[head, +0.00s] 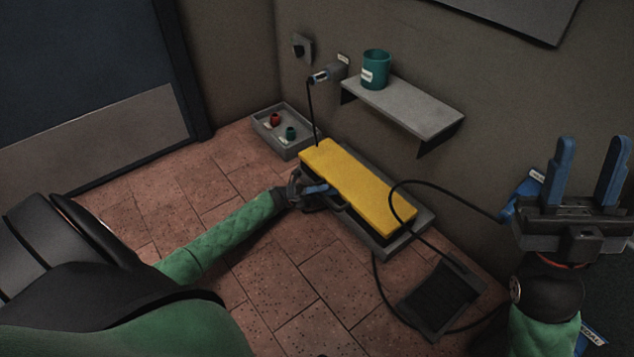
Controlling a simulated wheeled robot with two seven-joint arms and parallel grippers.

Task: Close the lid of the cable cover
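The cable cover's yellow lid (358,187) lies lengthwise over a dark body on a grey base plate (421,232) on the floor by the wall. A dark band shows below the lid's near edge; I cannot tell whether the lid is fully down. My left gripper (318,190) is low at the near left side of the cover, close to the lid's edge. Its fingers are small and partly hidden, so its opening and any contact are unclear. My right gripper (585,170) is raised at the right, fingers up, wide apart and empty, away from the cover.
A black cable (440,190) loops across the lid's right end. A dark pedal-like plate (440,300) lies in front. A grey tray (283,143) with small red and green items sits behind left. A wall shelf (415,106) holds a teal cup (376,70). The floor at front left is open.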

